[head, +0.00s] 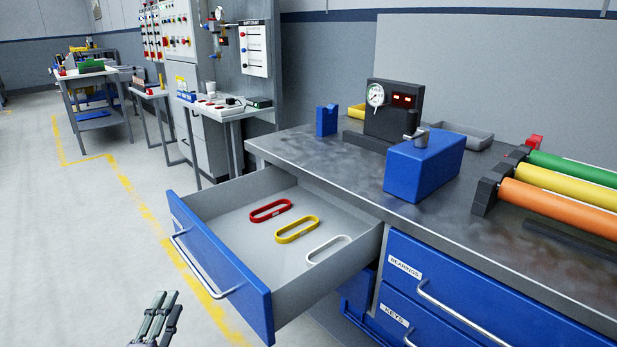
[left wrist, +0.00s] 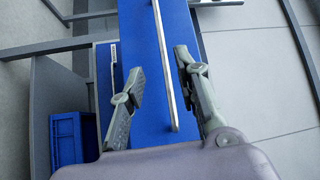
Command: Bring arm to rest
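My left gripper (head: 167,303) is at the bottom of the head view, left of the open drawer's blue front (head: 222,268) and apart from it. In the left wrist view its two fingers (left wrist: 158,63) are spread, with nothing held between them. The drawer's metal handle (left wrist: 163,60) shows between and beyond the fingers there, against the blue front. My right gripper is in neither view.
The pulled-out drawer (head: 240,220) holds a red, a yellow and a white loop-shaped item. The workbench (head: 310,150) carries a blue block, a gauge unit and coloured rollers. Closed blue drawers (head: 450,290) are below. Floor (head: 80,250) at left is clear.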

